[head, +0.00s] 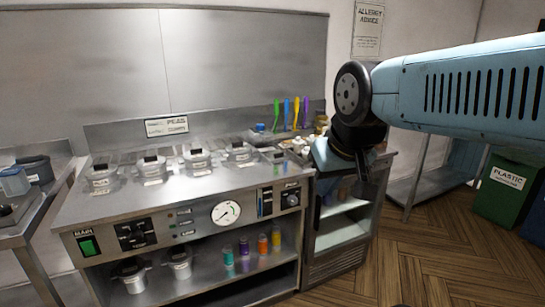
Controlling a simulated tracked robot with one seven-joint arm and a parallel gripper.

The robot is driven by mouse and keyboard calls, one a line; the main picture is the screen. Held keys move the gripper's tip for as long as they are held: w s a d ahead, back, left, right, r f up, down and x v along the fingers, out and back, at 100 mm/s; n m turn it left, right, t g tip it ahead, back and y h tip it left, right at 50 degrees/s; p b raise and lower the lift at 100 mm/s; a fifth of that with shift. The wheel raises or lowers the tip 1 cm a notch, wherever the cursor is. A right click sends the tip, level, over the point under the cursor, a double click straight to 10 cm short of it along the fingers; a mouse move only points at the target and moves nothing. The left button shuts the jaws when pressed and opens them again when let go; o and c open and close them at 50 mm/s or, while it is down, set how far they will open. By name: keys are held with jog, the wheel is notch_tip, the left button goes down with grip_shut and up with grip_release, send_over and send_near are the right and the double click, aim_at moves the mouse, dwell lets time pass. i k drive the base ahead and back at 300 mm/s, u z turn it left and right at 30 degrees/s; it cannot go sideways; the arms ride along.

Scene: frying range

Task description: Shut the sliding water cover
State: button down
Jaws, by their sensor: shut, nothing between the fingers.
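The front panel of the steel frying range (190,232) carries a small upright cover with a blue part (266,202) at its right end, which looks like the sliding water cover. It is too small to tell how far it is slid. A round knob (291,199) under a small label sits just right of it. My gripper (361,178) hangs from the dark wrist in front of the cabinet, to the right of the panel and apart from it. Its fingers are small and dark; it is shut and empty.
Lidded pots (198,161) stand on the range top, with colored bottles (245,248) on the shelf below. A glass-fronted cabinet (342,228) adjoins the range at right. Green bin (507,190) stands at far right. The wooden floor (440,250) in front is clear.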

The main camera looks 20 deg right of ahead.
aim_at(275, 154)
jog(key=z, duration=0.25)
jog(key=i, duration=0.5)
jog(key=z, duration=0.45)
jog(key=k, duration=1.2)
jog(key=u, duration=0.3)
jog(key=i, duration=1.7)
jog(key=z, duration=0.45)
